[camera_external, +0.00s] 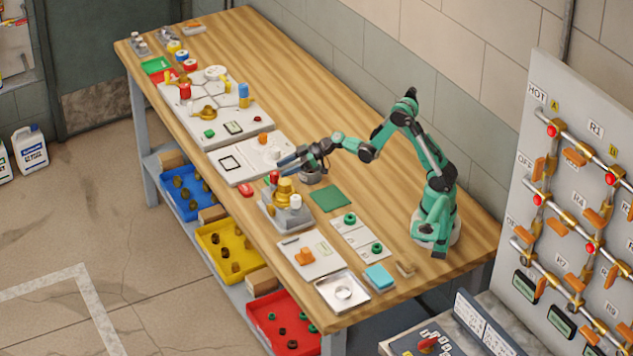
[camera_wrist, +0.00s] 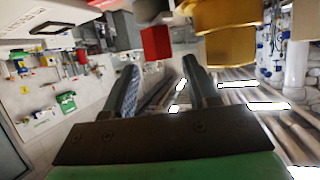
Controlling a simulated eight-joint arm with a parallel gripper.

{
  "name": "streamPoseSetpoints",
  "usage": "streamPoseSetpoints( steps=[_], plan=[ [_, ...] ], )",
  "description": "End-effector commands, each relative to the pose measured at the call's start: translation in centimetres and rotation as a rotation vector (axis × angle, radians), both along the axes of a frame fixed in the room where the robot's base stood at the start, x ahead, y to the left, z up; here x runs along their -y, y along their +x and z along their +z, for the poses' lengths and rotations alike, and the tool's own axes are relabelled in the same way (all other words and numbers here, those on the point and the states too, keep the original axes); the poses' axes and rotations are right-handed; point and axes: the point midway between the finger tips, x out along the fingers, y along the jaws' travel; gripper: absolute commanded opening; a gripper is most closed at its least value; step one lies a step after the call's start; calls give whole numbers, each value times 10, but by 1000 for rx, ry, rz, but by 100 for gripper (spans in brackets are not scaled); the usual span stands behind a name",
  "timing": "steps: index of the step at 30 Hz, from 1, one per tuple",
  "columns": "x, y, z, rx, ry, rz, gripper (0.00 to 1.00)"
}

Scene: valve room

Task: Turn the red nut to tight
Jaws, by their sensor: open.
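A small red piece (camera_external: 274,177), which looks like the red nut, is at the upper left of a gold fitting (camera_external: 285,188) on a grey block (camera_external: 292,217) at the bench's near edge. In the wrist view a red block (camera_wrist: 156,43) shows just beyond my fingertips, left of a large gold part (camera_wrist: 228,35). My gripper (camera_external: 285,162) hangs just behind the gold fitting. Its two fingers (camera_wrist: 160,68) are apart with nothing between them. I cannot tell whether they touch the red piece, or how far the nut is turned.
A white knob (camera_external: 295,202) stands on the grey block. Another red piece (camera_external: 246,189) lies at the bench edge. A white plate (camera_external: 230,163) lies left, a green mat (camera_external: 330,198) right. The bench's rear strip is clear. A valve panel (camera_external: 548,100) stands right.

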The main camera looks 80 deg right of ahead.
Motion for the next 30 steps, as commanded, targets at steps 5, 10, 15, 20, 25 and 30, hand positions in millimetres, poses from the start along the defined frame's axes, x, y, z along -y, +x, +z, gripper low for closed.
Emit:
streamPoseSetpoints(
  steps=[5,10,15,20,25,30],
  plan=[
    [0,0,12,0,0,0,52],
    [0,0,42,0,0,0,52],
    [0,0,72,0,0,0,52],
    [2,9,73,-82,-89,113,52],
    [6,11,72,-185,-182,240,52],
    [12,7,74,-283,-255,343,52]
  ],
)
